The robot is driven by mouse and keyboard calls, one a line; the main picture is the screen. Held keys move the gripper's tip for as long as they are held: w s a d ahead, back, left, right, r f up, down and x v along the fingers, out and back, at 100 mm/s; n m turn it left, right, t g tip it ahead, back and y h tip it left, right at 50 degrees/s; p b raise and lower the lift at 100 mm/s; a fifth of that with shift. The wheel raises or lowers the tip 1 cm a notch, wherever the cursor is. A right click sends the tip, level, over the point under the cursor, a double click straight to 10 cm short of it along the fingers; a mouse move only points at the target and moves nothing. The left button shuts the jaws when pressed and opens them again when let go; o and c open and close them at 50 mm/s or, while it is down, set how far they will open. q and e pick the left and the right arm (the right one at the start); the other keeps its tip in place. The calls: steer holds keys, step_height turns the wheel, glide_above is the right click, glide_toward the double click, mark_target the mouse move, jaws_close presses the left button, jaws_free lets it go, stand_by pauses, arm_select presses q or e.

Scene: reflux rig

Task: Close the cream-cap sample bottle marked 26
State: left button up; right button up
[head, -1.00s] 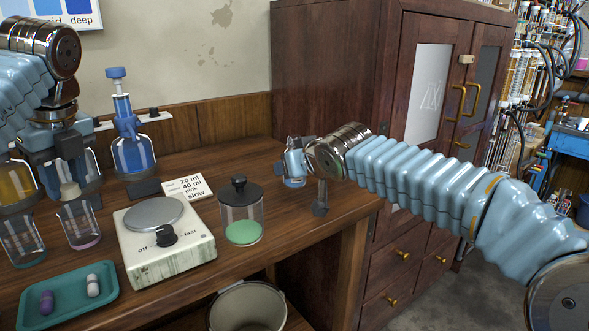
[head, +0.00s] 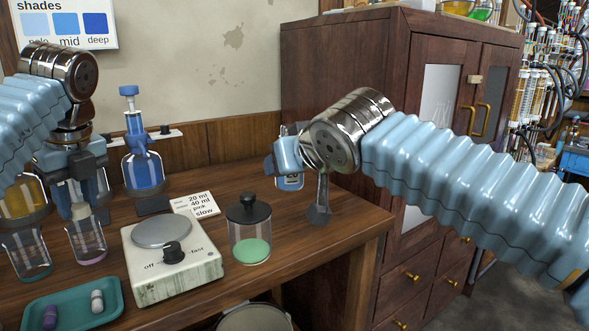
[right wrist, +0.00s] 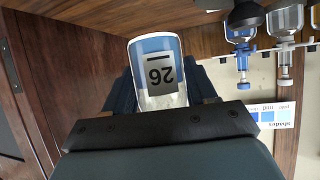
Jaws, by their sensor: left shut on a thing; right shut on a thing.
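The sample bottle marked 26 (right wrist: 160,75) is clear glass with blue contents and a grey label. My right gripper (right wrist: 163,92) is shut on it. In the head view the bottle (head: 290,182) hangs upright off the wood at the bench's back right; its mouth is hidden by the gripper. My left gripper (head: 80,190) is at the left, pointing down over the bench. A cream cap (head: 82,212) shows at its fingertips, in front of the wash bottles and above a pink-based glass; it appears held there, well apart from the bottle.
A stirrer plate (head: 175,262), a lidded jar with green contents (head: 249,240) and a teal tray (head: 70,305) stand on the bench. A blue pump bottle (head: 143,165) is behind. A dark cabinet (head: 340,60) rises behind my right arm. Bare wood lies between jar and wall.

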steer(key=shift+s+a+r, duration=0.15)
steer(key=shift+s+r, duration=0.15)
steer(key=shift+s, duration=0.3)
steer(key=shift+s+a+r, duration=0.15)
steer(key=shift+s+r, duration=0.1)
steer(key=shift+s, duration=0.4)
steer(key=shift+s+a+r, duration=0.15)
steer(key=shift+s+r, duration=0.15)
steer(key=shift+s, duration=0.3)
steer(key=shift+s, duration=0.1)
